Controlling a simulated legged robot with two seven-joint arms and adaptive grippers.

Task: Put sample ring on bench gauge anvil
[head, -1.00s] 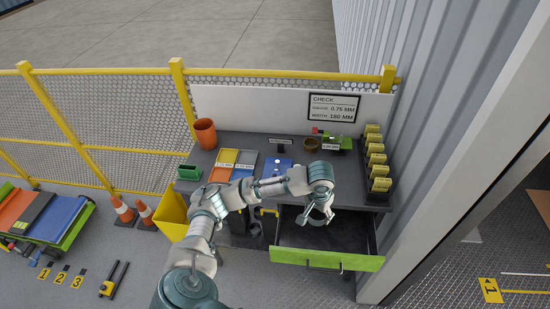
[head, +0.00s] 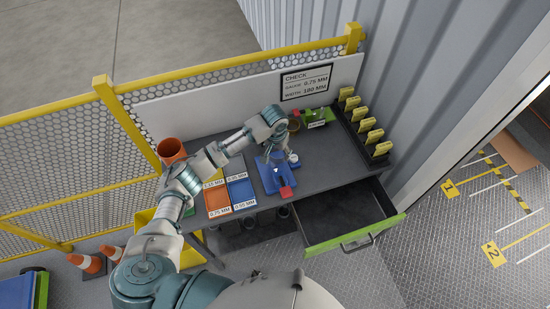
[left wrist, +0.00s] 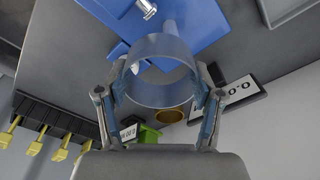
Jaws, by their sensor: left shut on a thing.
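My left gripper (head: 280,150) is over the bench, close above the blue gauge base (head: 268,182). In the left wrist view its two fingers (left wrist: 160,100) are shut on the sides of a grey-blue, see-through-looking sample ring (left wrist: 160,92). The blue base (left wrist: 185,25) lies beyond the ring in that view, with a small silver post (left wrist: 147,8), perhaps the anvil, at the top. The ring appears apart from the post. In the head view the gripper and arm largely hide the ring and anvil. My right gripper is not in view.
A brass ring (left wrist: 168,115) and a rack of yellow pieces (head: 370,137) are nearby. An open drawer (head: 348,215) juts out front right.

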